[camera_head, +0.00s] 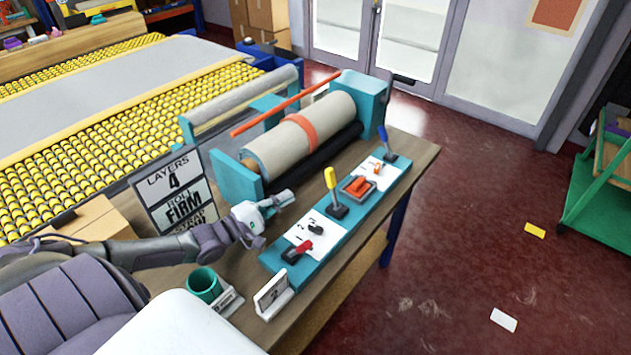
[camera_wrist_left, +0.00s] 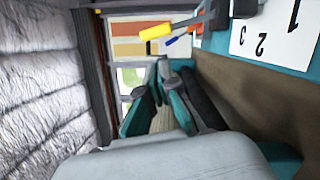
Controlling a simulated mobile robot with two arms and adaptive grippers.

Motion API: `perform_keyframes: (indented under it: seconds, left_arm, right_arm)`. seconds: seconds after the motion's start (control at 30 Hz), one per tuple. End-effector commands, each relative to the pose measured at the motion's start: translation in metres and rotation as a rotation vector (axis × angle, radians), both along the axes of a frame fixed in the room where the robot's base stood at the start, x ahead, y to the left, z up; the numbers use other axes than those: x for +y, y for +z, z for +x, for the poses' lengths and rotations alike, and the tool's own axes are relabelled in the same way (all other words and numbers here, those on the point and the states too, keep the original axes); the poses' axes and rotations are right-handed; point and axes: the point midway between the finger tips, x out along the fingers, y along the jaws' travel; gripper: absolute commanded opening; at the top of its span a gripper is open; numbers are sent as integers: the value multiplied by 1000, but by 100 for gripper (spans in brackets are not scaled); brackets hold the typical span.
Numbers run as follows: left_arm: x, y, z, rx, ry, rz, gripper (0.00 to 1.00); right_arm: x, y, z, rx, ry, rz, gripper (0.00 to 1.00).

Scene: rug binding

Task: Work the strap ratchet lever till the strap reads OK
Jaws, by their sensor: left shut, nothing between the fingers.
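A teal control panel (camera_head: 335,226) on the bench carries several levers. One has a yellow handle (camera_head: 331,179), one a red handle (camera_head: 299,250), and one a blue handle (camera_head: 384,138). A red-orange piece (camera_head: 358,186) sits in a grey frame between them. I cannot tell which is the strap ratchet lever. An orange strap (camera_head: 302,131) goes round the beige roll (camera_head: 278,148). The sign (camera_head: 175,191) reads LAYERS 4, ROLL FIRM; its STRAP line is partly hidden by my arm. My left gripper (camera_head: 283,199) is shut and empty, left of the panel. The yellow handle also shows in the left wrist view (camera_wrist_left: 157,33).
A green cup (camera_head: 204,284) and a small white card stand (camera_head: 272,295) are near the bench front. A teal end block (camera_head: 237,174) and an orange bar (camera_head: 285,104) are close to the roll. A green cart (camera_head: 590,190) stands right, beyond open red floor.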

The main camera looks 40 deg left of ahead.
Motion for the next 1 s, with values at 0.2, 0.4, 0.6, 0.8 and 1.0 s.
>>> perform_keyframes:
  seconds: [0.2, 0.4, 0.6, 0.8, 1.0]
  left_arm:
    - [0, 1, 0, 0, 0, 1, 0]
    - [-1, 2, 4, -3, 1, 1, 0]
    - [-10, 5, 31, -6, 1, -1, 0]
    - [-21, 7, 66, -5, 0, -1, 0]
    - [-29, 7, 89, -2, 1, -1, 0]
  right_arm:
    - [-4, 0, -4, 8, 1, -6, 42]
    - [-4, 1, 0, 0, 0, -4, 42]
    - [-2, 4, 4, -7, 0, -3, 42]
    - [3, 9, 5, -8, -3, 4, 42]
    - [4, 12, 5, -8, -3, 5, 42]
